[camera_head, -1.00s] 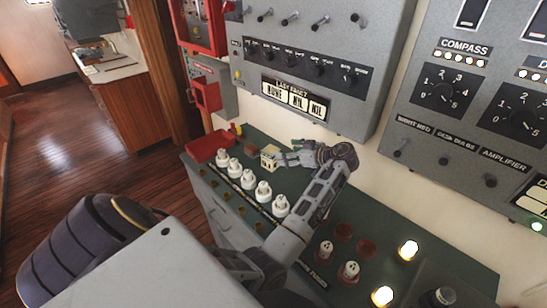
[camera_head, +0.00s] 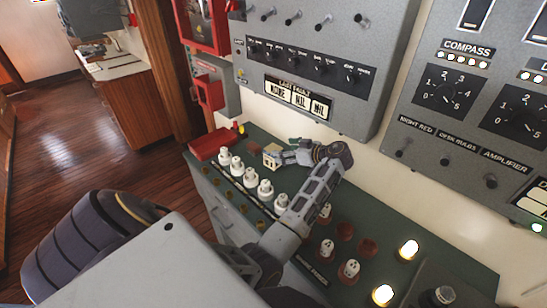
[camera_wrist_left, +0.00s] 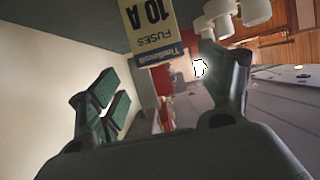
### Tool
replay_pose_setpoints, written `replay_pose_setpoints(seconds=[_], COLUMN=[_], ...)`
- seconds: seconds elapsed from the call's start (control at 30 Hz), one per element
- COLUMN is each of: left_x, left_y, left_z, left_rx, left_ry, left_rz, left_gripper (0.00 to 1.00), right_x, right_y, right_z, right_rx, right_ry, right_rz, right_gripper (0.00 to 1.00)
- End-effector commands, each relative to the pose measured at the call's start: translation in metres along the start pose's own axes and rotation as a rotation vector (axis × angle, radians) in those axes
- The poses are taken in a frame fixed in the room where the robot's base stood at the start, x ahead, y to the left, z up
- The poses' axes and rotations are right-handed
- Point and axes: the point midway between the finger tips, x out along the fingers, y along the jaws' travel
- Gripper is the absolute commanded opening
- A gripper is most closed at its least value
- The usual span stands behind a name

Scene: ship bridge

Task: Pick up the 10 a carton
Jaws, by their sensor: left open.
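The 10 A carton (camera_head: 271,158) is a small cream box on the green bench top, near its back edge. In the left wrist view the carton (camera_wrist_left: 152,28) shows upside-down "FUSES 10 A" print and a blue band. My left gripper (camera_head: 288,157) is open, just right of the carton in the head view. In the wrist view the fingers of the gripper (camera_wrist_left: 170,92) are wide apart, with the carton ahead, in line with the gap between them. I cannot tell if either finger touches it. My right gripper is not in view.
A row of white fuse plugs (camera_head: 250,177) stands in front of the carton. A red case (camera_head: 212,143) and a small brown block (camera_head: 254,148) lie left of it. A grey panel (camera_head: 310,70) on the wall overhangs the back of the bench.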

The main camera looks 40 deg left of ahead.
Motion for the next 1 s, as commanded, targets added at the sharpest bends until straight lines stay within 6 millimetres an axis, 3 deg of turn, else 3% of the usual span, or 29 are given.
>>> replay_pose_setpoints(seconds=[0.6, 1.0], left_x=[0.047, 0.052], left_y=[-0.003, -0.002], left_z=[-0.003, -0.001], left_rx=[0.002, 0.001], left_ry=[0.001, 0.000], left_rz=[-0.001, 0.000], left_gripper=[0.79, 0.79], right_x=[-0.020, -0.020], right_y=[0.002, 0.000], right_z=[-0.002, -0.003], right_rx=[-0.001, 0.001], right_ry=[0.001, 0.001], right_rz=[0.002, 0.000], right_gripper=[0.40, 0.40])
